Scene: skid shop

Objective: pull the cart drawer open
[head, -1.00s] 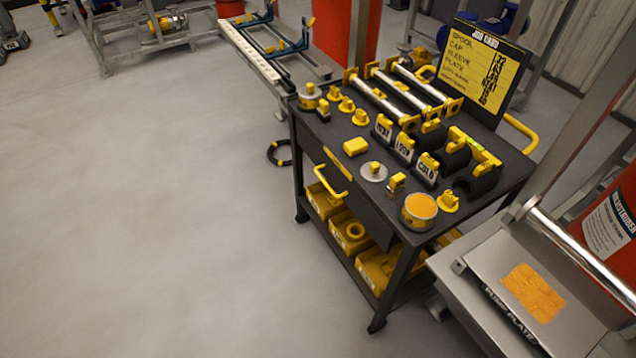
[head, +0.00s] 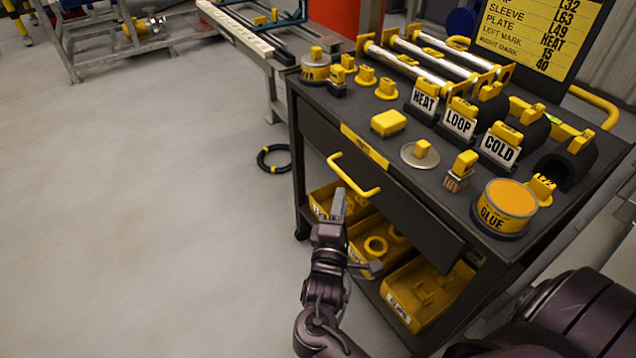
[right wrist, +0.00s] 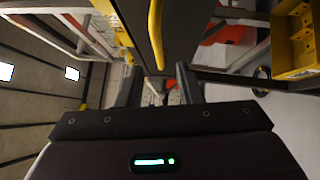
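The dark cart's drawer (head: 405,212) sits flush in the cart frame and looks closed. Its yellow bar handle (head: 348,180) runs along the front; it also shows in the right wrist view (right wrist: 155,35). My right gripper (head: 357,231) is in front of the drawer, just below and near the handle in the head view. In the right wrist view its two fingers (right wrist: 158,88) are apart with nothing between the tips; the handle lies beyond them, roughly in line with the gap. Contact with the handle is not visible. My left gripper is out of view.
The cart top (head: 440,185) carries labelled blocks, a glue tin (head: 506,207), yellow-capped parts and metal rollers. Yellow bins (head: 428,290) fill the lower shelf, close to my right gripper. A black ring (head: 273,158) lies on the floor.

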